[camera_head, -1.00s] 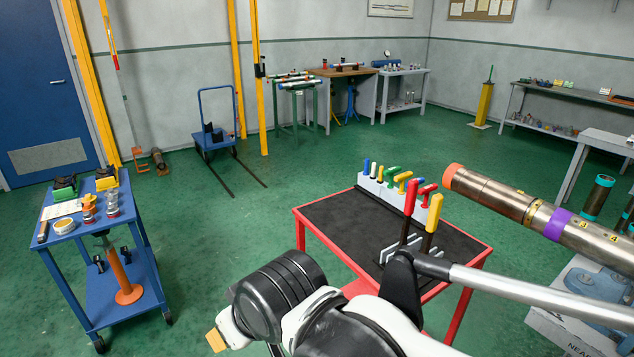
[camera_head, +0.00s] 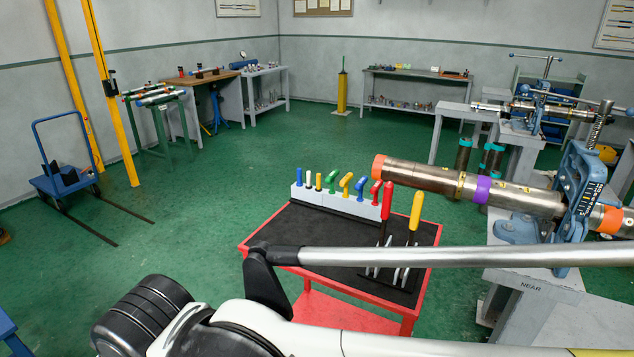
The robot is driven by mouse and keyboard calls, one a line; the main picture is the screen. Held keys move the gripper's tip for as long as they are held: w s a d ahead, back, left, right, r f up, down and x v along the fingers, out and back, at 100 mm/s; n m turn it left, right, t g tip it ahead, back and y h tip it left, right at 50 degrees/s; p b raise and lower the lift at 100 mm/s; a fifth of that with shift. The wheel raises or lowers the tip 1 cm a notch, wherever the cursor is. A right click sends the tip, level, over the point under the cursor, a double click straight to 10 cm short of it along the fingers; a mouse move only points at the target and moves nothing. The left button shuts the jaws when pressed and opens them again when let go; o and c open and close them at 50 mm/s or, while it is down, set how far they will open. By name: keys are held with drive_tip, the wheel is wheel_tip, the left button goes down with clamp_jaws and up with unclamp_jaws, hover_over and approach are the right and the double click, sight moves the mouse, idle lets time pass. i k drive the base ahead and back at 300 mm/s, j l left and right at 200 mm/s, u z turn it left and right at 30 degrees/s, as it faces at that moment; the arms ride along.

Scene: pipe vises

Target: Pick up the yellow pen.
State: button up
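A small upright yellow pen-like piece (camera_head: 319,181) stands in the white rack (camera_head: 335,203) at the back of the red cart, between a white piece (camera_head: 309,180) and a green handle (camera_head: 331,182). It is small here, so I cannot be sure it is the pen. A yellow bent handle (camera_head: 346,186) stands farther right in the same rack. A larger yellow-handled tool (camera_head: 416,211) stands at the right of the cart. My arm's links cross the foreground, but my gripper's fingers do not show.
The red cart (camera_head: 250,241) has a dark, mostly bare top. A red-handled tool (camera_head: 386,213) stands beside the yellow-handled one. A long steel pipe (camera_head: 420,178) held in a blue vise (camera_head: 578,190) reaches over the cart's back right. Green floor is open to the left.

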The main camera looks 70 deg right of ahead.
sight(318, 188)
drive_tip(key=i+l+z, duration=0.1)
drive_tip(key=i+z, duration=0.25)
drive_tip(key=i, duration=0.15)
drive_tip(key=i+z, duration=0.35)
drive_tip(key=i, duration=0.15)
drive_tip(key=i+j+z, duration=0.15)
drive_tip(key=i+z, duration=0.2)
drive_tip(key=i, duration=0.15)
drive_tip(key=i+j+z, duration=0.35)
drive_tip(key=i+l+z, duration=0.15)
drive_tip(key=i+z, duration=0.15)
drive_tip(key=z, duration=0.15)
drive_tip(key=i+z, duration=0.4)
drive_tip(key=i+j+z, duration=0.1)
drive_tip(key=i+z, duration=0.15)
drive_tip(key=z, duration=0.2)
drive_tip(key=i+j+z, duration=0.15)
drive_tip(key=i+z, duration=0.15)
drive_tip(key=z, duration=0.15)
drive_tip(key=i+j+z, duration=0.25)
drive_tip(key=z, duration=0.2)
drive_tip(key=i+j+z, duration=0.4)
drive_tip(key=k+l, duration=0.05)
